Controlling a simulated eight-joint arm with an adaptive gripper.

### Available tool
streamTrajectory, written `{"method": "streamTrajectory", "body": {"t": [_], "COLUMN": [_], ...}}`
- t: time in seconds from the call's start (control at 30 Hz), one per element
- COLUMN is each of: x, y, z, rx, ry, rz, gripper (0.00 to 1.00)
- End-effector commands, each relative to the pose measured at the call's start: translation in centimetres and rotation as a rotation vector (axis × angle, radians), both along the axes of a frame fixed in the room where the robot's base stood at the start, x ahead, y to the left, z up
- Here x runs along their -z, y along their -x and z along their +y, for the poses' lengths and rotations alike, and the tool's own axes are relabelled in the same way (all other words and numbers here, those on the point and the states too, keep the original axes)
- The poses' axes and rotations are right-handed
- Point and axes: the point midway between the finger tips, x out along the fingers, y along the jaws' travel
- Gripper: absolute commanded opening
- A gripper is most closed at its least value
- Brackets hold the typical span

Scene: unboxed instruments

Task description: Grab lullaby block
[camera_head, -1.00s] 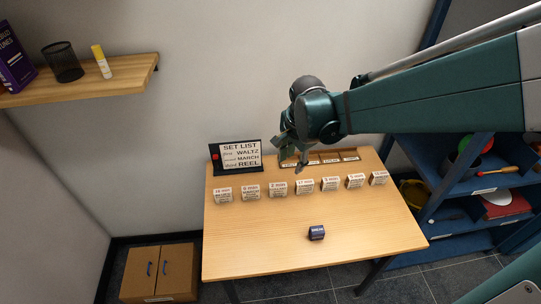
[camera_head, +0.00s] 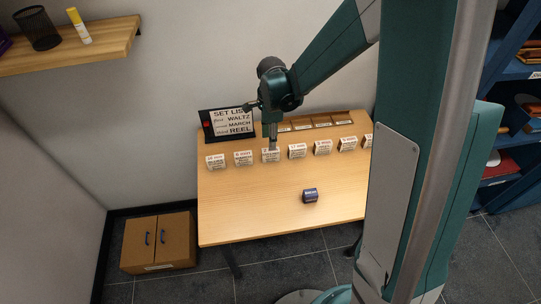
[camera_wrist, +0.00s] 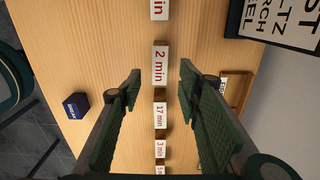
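Several small white-faced wooden blocks stand in a row across the table. The third from the left, marked "2 min" (camera_head: 271,156), is below my gripper (camera_head: 271,143). In the wrist view the "2 min" block (camera_wrist: 160,66) lies between the spread fingertips of my open gripper (camera_wrist: 160,76), with a gap on each side. The "17 min" block (camera_head: 297,151) stands to its right, and shows beyond it in the wrist view (camera_wrist: 160,115). The smaller front lettering is too small to read, so I cannot tell which block is lullaby.
A dark "SET LIST" board (camera_head: 229,122) stands at the back left of the wooden table (camera_head: 250,215), listing waltz, march and reel. A slotted wooden tray (camera_head: 320,122) lies behind the row. A dark blue block (camera_head: 310,195) sits alone in front. The table's front left is clear.

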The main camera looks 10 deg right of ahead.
Motion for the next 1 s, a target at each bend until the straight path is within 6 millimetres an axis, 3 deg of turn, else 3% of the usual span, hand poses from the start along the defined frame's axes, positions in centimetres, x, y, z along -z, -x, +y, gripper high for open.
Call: {"method": "streamTrajectory", "body": {"t": [0.47, 0.8, 1.0], "x": [0.4, 2.6, 2.9], "y": [-0.1, -0.1, -0.1], "z": [0.1, 0.1, 0.1], "rx": [0.010, 0.010, 0.010], "ry": [0.001, 0.001, 0.001], "rz": [0.004, 0.004, 0.004], "gripper": [0.34, 0.34, 0.34]}}
